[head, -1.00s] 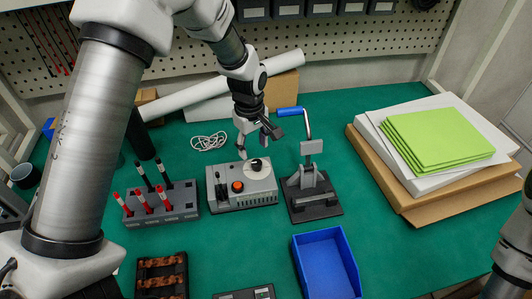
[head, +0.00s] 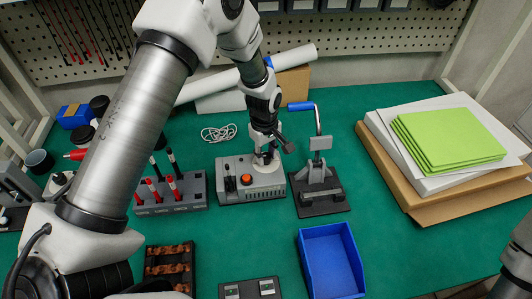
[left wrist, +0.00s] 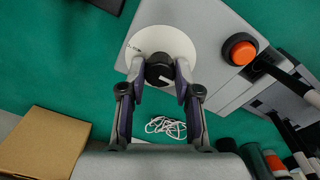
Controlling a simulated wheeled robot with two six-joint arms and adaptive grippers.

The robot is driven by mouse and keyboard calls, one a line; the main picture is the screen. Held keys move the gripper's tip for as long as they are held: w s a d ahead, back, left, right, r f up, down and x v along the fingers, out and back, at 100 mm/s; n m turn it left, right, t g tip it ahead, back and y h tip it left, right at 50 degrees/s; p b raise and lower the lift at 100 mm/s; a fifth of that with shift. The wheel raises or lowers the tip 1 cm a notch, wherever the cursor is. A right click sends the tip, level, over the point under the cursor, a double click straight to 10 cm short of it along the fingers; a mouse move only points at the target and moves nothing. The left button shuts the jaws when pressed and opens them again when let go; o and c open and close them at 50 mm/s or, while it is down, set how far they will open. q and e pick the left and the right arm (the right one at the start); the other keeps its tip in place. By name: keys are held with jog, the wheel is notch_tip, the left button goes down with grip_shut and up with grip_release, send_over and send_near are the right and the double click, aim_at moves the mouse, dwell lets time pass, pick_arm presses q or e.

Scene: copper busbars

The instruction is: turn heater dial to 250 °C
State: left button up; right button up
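The grey heater unit (head: 262,193) stands mid-table with an orange button (head: 246,180) on top. In the left wrist view its black dial (left wrist: 159,69) sits on a round white scale plate (left wrist: 150,42). A pale pointer line shows on the dial; the scale marks are too small to read. My left gripper (head: 266,157) is down at the dial. In the left wrist view its two fingertips (left wrist: 160,72) are on either side of the dial and appear to touch it. In the head view the gripper mostly hides the dial. My right gripper is out of view.
A clamp press with a blue handle (head: 301,106) stands close right of the heater. A rack of red and black tools (head: 171,197) is at left, a blue bin (head: 331,263) in front. A white cable (head: 218,133) lies behind.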

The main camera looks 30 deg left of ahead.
pick_arm(q)
jog(key=shift+m, duration=0.3)
grip_shut()
jog(key=m+p, duration=0.1)
jog(key=m, duration=0.9)
jog(key=shift+f+m+p, duration=0.1)
jog(key=shift+m+p, duration=0.25)
jog(key=shift+m, duration=0.05)
jog(key=m, duration=0.6)
jog(key=shift+g, duration=0.3)
jog(key=m, duration=0.6)
jog(key=shift+m, duration=0.3)
jog(key=o, duration=1.1)
grip_release()
jog(key=shift+f, duration=0.1)
jog(key=shift+w, duration=0.1)
